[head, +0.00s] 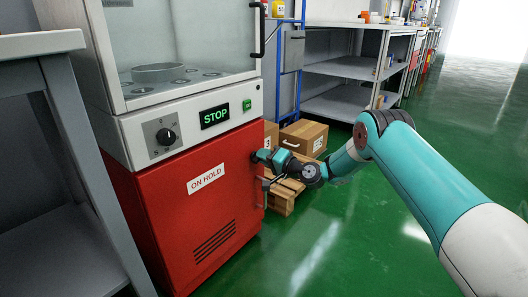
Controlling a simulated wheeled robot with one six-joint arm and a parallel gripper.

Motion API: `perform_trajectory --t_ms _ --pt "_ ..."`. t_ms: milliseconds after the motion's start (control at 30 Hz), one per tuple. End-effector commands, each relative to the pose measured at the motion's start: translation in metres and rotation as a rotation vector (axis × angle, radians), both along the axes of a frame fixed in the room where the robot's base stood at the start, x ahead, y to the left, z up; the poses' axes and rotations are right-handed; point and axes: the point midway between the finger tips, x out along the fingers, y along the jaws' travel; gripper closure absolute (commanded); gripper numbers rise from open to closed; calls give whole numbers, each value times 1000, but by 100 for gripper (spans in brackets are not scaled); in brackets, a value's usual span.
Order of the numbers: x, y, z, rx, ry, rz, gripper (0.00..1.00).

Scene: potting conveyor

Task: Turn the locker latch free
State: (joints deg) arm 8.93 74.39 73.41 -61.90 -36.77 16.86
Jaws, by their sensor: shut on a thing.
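The red locker (205,215) stands at the left, with an "ON HOLD" label on its closed front door. My gripper (258,156) is at the upper right edge of this door. It is shut on the latch there, and the gripper itself hides the latch, so its turn angle cannot be told. A thin dark upright handle (264,195) runs along the door's right edge, just below my gripper.
Above the locker is a glass-fronted cabinet (180,50) with a dial and a lit "STOP" display (214,116). A grey table (40,45) stands close at the left. Cardboard boxes (304,137) and a wooden pallet (281,200) are behind my gripper. Green floor (330,245) is clear at the right.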

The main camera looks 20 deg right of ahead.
Motion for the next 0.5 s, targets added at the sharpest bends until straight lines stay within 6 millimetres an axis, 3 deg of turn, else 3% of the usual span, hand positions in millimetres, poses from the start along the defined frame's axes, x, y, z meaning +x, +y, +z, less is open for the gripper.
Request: perform_trajectory --t_ms 500 --pt "1 -2 -4 295 214 -3 100"
